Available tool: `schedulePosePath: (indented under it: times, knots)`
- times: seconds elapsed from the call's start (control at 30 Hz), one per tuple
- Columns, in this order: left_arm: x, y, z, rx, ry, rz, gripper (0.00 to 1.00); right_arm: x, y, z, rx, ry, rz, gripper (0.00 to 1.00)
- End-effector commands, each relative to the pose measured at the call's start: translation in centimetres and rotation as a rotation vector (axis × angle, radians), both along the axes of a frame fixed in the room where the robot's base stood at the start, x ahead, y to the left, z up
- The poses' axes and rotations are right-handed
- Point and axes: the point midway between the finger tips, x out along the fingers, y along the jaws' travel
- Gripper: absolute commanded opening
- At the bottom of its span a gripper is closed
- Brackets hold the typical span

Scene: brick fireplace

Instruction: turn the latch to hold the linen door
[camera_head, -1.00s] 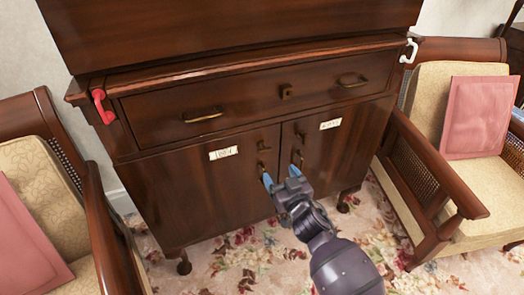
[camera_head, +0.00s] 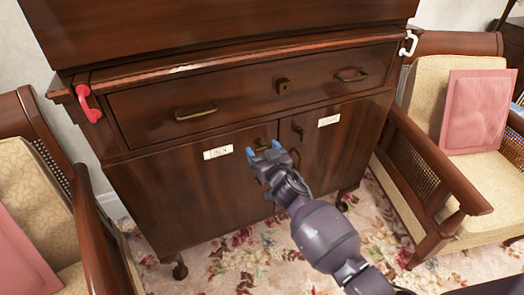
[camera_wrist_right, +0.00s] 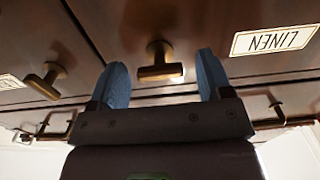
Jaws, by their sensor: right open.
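The linen door (camera_head: 190,190) is the left door of a dark wooden cabinet and appears closed. Its white label (camera_head: 218,152) also shows upside down in the right wrist view (camera_wrist_right: 272,40), reading LINEN. My right gripper (camera_head: 264,152) is open at the upper inner corner of this door. In the right wrist view, the brass latch (camera_wrist_right: 157,62) stands between the two spread blue fingers (camera_wrist_right: 160,82), with gaps on both sides. My gripper mostly hides this latch in the head view. My left gripper is not in view.
The right door (camera_head: 350,150) has its own brass latch (camera_wrist_right: 45,80), beside my gripper. A drawer (camera_head: 250,90) with brass handles lies above the doors. A red hook (camera_head: 88,103) and a white hook (camera_head: 408,43) are at the cabinet's sides. Armchairs (camera_head: 450,150) flank it.

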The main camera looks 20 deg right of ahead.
Motion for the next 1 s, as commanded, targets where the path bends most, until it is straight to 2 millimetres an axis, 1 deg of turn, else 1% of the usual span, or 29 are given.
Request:
schedulePosePath:
  times: [0.3, 0.33, 0.6, 0.63, 0.67, 0.87, 1.0]
  knots:
    - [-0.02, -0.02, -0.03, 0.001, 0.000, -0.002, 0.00, 0.25, -0.02, 0.05, 0.000, 0.000, 0.000, 0.72]
    - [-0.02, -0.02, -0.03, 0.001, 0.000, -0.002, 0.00, 0.25, -0.01, 0.05, 0.000, 0.000, 0.000, 0.71]
    - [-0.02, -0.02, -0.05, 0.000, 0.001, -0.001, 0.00, 0.23, -0.01, 0.04, 0.000, 0.000, 0.000, 0.29]
    - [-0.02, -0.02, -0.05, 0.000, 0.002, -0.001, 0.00, 0.23, -0.01, 0.04, 0.000, 0.000, 0.000, 0.25]
    - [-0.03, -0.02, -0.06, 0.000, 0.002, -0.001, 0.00, 0.23, -0.01, 0.04, 0.000, 0.000, 0.000, 0.23]
    - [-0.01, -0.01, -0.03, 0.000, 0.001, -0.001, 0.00, 0.23, 0.00, 0.05, -0.016, -0.001, 0.000, 0.23]
    - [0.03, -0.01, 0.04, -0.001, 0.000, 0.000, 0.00, 0.23, 0.00, 0.09, -0.058, -0.003, 0.000, 0.23]
